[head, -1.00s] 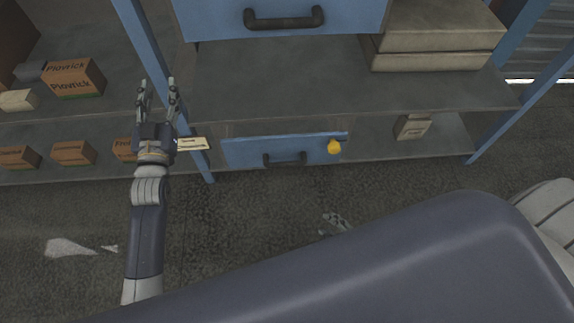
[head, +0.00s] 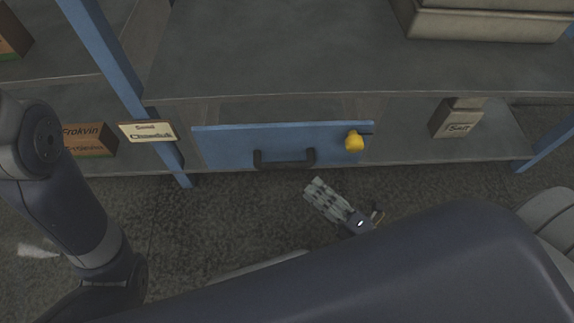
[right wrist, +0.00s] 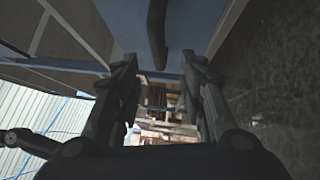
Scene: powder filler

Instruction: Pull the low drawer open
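The low drawer has a blue front (head: 222,148) with a dark bar handle (head: 285,160), under the shelf in the head view. I cannot tell whether it is a little open. My right gripper (head: 315,189) is below and just right of the handle, apart from it. In the right wrist view my right gripper (right wrist: 162,68) is open and empty, and the dark handle (right wrist: 157,30) shows ahead, between and beyond the fingertips. My left arm shows at the left of the head view, but its gripper is out of view.
A yellow knob-like thing (head: 354,141) is at the drawer front's right end. A blue shelf post (head: 110,60) with a label (head: 148,132) stands left of the drawer. Boxes (head: 457,118) sit on the low shelf at right. Floor (head: 230,215) before the drawer is clear.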

